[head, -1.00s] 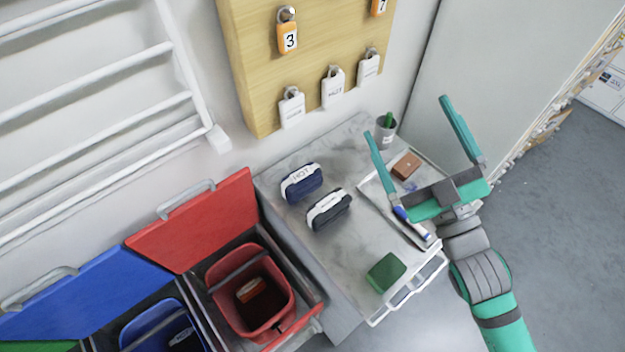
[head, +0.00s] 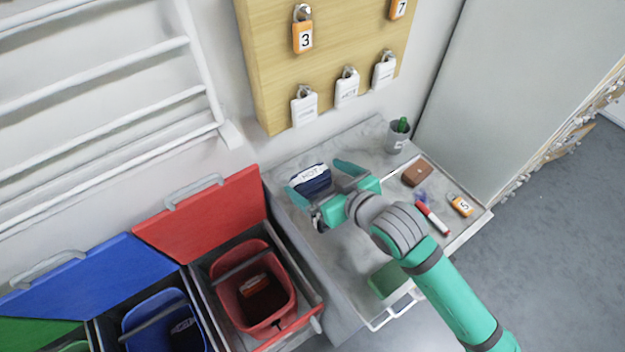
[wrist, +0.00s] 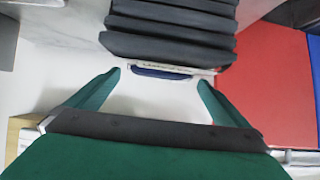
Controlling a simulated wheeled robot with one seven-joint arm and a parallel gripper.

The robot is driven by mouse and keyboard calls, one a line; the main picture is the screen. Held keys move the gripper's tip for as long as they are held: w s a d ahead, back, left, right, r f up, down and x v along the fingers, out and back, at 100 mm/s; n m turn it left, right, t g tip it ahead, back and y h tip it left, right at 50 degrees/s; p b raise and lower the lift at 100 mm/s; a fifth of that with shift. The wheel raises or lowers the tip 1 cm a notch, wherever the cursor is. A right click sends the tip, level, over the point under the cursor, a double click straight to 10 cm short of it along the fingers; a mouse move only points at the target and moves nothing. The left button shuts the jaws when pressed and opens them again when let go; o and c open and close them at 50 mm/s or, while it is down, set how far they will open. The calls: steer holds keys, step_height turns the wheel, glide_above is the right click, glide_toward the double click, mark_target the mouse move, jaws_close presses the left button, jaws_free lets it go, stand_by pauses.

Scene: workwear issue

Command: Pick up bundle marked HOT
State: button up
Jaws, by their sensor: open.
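The bundle marked HOT (head: 311,180) is navy with a white lettered band. It lies at the back left of the grey worktop in the head view. My gripper (head: 321,182) is open and empty, with its teal fingertips near the bundle's left and right ends. Whether they touch it is unclear. In the wrist view, dark folded cloth (wrist: 170,30) with a white strip and a navy edge shows just beyond my open gripper (wrist: 160,77). The strip's writing is unreadable, and I cannot tell which bundle this is. My gripper mostly hides the second, dark bundle.
A tray holds a brown item (head: 417,172), a red marker (head: 433,218) and an orange padlock (head: 460,205). A grey cup (head: 398,138) stands behind. A green block (head: 386,279) lies at the front. Bins with a raised red lid (head: 205,222) are left, and a padlock board (head: 330,60) is behind.

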mark_target(303, 169)
steer(key=shift+x, duration=3.75)
steer(key=c, duration=1.1)
